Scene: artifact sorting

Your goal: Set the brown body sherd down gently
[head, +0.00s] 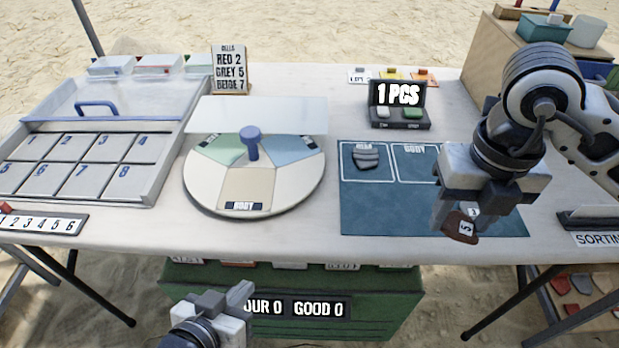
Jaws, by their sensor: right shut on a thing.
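The brown body sherd (463,228) with a white number tag is between the fingers of my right gripper (457,212), which is shut on it. It shows over the lower right part of the dark teal mat (400,215), below the outlined square marked BODY (415,165). I cannot tell whether the sherd touches the mat. A grey ribbed sherd (366,157) lies in the left outlined square. My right gripper hides the mat's right side. My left gripper (240,298) is low in front of the table, apart from everything on it; its jaw opening is unclear.
A round turntable (300,190) with a blue knob and clear screen stands mid-table. A numbered compartment tray (150,185) is at left. A green crate (390,310) is below the table front. The mat's lower left is bare.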

